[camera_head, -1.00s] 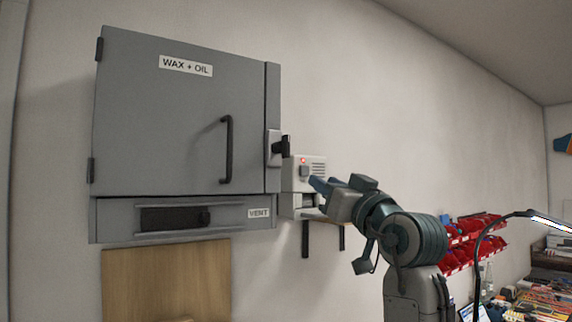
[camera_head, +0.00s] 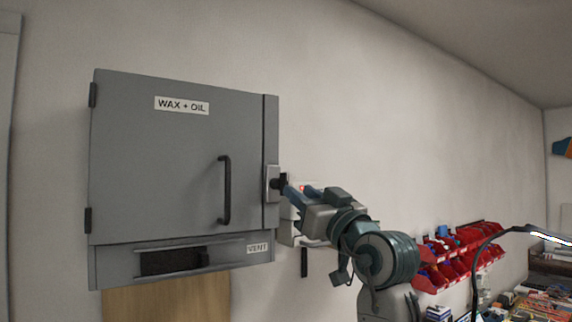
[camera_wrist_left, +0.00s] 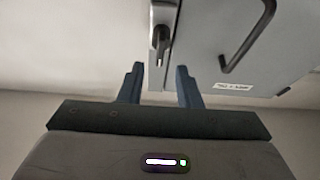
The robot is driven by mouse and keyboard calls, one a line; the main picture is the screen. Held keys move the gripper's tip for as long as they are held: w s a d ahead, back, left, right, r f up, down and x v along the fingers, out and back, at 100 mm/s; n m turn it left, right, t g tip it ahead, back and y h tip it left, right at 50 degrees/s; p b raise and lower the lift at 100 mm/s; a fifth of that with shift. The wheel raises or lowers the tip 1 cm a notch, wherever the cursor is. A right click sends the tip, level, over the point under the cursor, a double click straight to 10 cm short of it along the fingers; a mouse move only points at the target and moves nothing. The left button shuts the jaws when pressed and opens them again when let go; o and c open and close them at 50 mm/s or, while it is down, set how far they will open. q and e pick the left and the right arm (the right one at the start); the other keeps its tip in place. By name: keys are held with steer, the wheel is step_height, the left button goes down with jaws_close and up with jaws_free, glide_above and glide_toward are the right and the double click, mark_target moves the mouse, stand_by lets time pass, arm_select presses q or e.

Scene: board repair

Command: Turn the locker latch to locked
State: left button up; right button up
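The grey wall locker (camera_head: 150,190) labelled WAX + OIL has its door shut. Its latch is a dark lever on a pale plate (camera_head: 272,184) at the door's right edge, partly covered by my fingers in the head view. My left gripper (camera_head: 288,190) is at the latch, fingers pointing at it. In the left wrist view the latch lever (camera_wrist_left: 160,42) lies just beyond and between the two spread blue fingertips of the left gripper (camera_wrist_left: 158,70). No contact is clear. My right gripper is not in view.
The door has a black bar handle (camera_head: 225,190) left of the latch. A vent drawer (camera_head: 205,259) sits below the door. A pale box (camera_head: 288,212) on the wall is behind my gripper. Red bins (camera_head: 450,258) and a lamp (camera_head: 478,255) stand to the right.

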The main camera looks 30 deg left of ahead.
mark_target(285, 182)
arm_select(q)
steer(key=p+x, duration=0.3)
steer(key=x, duration=0.3)
steer(key=shift+w+a, duration=0.15)
steer(key=shift+a, duration=0.25)
steer(key=c, duration=0.7)
